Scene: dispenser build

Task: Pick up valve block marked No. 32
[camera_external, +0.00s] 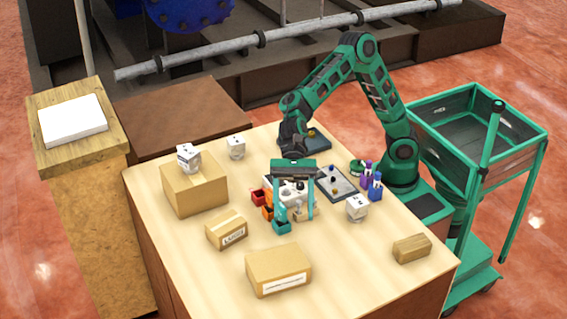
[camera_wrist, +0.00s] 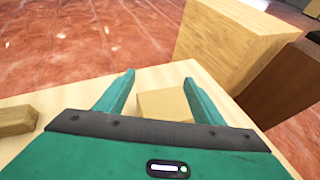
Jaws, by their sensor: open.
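One white block (camera_external: 188,157) is on top of a large cardboard box. Another white block (camera_external: 236,147) stands on the table behind that box. A third white block (camera_external: 357,207) stands on the right side of the table. The marks are too small to read, so I cannot tell which is No. 32. My gripper (camera_external: 296,203) is open, fingers pointing down over the middle of the table. In the wrist view, the open gripper (camera_wrist: 158,80) has no block between its fingers; a cardboard box shows beyond them.
The large cardboard box (camera_external: 195,194) is at the left. A small box (camera_external: 226,231) and a wider box (camera_external: 279,270) are at the front. Coloured bins (camera_external: 267,212), a dark tray (camera_external: 340,184) and purple bottles (camera_external: 371,184) crowd the middle. A wooden block (camera_external: 411,248) lies front right.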

